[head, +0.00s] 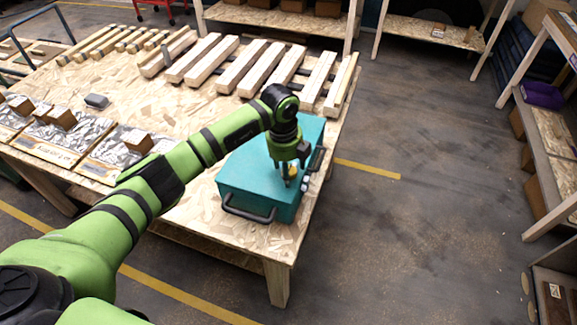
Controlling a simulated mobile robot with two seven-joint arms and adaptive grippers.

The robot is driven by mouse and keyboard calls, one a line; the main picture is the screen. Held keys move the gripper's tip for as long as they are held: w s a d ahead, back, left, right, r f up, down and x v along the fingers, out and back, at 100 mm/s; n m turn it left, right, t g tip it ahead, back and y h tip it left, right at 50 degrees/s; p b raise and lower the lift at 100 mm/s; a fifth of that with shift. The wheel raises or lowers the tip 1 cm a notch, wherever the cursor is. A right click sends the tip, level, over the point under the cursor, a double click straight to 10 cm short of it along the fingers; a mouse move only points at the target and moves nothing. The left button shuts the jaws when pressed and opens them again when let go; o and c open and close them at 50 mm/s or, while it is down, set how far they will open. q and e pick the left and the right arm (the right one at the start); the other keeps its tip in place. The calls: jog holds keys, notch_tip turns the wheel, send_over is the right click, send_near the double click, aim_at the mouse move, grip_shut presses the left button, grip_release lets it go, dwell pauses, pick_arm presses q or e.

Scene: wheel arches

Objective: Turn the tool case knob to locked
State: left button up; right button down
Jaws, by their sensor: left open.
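The teal tool case (240,170) lies on the near right corner of the wooden table. A black handle (248,214) shows on its near side. A small yellow part (292,170), perhaps the knob, shows on the case near its right edge. My left gripper (290,182) points down over that part of the case, with its fingers apart. The fingers and wrist hide much of the yellow part, so I cannot tell whether they touch it or which way it is turned. My right gripper is out of view.
The chipboard table (130,88) carries a row of wooden slats (240,66) at the back. Foil sheets with small brown boxes (137,140) lie at the left. Shelves (436,30) stand behind and at the right. The floor (420,220) right of the table is clear.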

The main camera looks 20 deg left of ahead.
pick_arm(q)
jog(key=c, duration=1.2)
jog(key=shift+o, duration=0.2)
jog(key=m+b, duration=0.4)
jog(key=shift+f, duration=0.2)
jog(key=m+b, duration=0.4)
jog(key=m, duration=0.1)
jog(key=shift+w+g, duration=0.1)
jog(key=shift+g, duration=0.2)
jog(key=m+b, duration=0.2)
jog(key=m, duration=0.1)
jog(key=shift+b, duration=0.3)
jog(key=shift+r+m+g+b, duration=0.15)
jog(key=shift+m+b, duration=0.35)
jog(key=shift+m, duration=0.55)
jog(key=shift+r+m+g+b, duration=0.15)
jog(key=shift+m+b, duration=0.3)
jog(key=shift+m, duration=0.6)
jog(key=shift+f, duration=0.1)
